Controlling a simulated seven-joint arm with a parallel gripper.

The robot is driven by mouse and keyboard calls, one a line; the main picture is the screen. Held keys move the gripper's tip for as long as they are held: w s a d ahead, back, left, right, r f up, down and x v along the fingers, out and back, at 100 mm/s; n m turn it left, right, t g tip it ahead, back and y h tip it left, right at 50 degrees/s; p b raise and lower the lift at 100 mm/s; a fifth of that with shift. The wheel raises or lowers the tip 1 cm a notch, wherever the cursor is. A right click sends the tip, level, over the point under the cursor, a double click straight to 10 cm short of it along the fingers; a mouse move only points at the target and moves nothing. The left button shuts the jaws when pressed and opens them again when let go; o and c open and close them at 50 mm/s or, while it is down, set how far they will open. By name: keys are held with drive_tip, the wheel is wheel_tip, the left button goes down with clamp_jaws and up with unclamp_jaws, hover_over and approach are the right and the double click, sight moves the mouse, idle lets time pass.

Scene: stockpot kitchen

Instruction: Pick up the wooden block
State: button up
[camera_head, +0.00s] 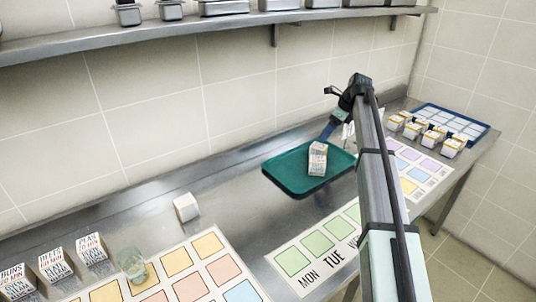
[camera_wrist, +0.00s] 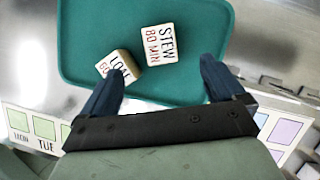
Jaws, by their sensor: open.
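Two blocks with white lettered faces lie on a green tray. In the wrist view, the STEW 80 MIN block (camera_wrist: 159,45) is upper centre. The block lettered LOAF (camera_wrist: 118,67), with tan wood-like sides, is lower left, close to my left finger. In the head view, the tray's blocks (camera_head: 318,158) overlap as one small pile. My gripper (camera_wrist: 165,72) is open, its two dark blue fingers apart with nothing between the tips. In the head view, my gripper (camera_head: 332,128) is over the tray's back edge, partly hidden by my arm.
The green tray (camera_head: 285,178) stands on a steel counter. A plain pale block (camera_head: 186,207), a glass (camera_head: 131,264) and several lettered blocks (camera_head: 54,263) are to the left. A blue tray (camera_head: 480,127) and more small blocks (camera_head: 436,136) are at right. A steel shelf (camera_head: 190,32) runs above.

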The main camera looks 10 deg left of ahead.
drive_tip(key=s+a+n, duration=0.5)
drive_tip(key=a+n, duration=0.1)
drive_tip(key=a, duration=0.5)
wheel_tip(320, 180, up, 3)
drive_tip(key=n+g+h, duration=0.2)
drive_tip(key=n+h, duration=0.2)
drive_tip(key=n, duration=2.2)
hover_over(184, 200)
wheel_tip(184, 200, down, 13)
drive_tip(key=shift+d+r, duration=0.1)
drive_tip(key=shift+c, duration=0.4)
drive_tip(key=c, duration=1)
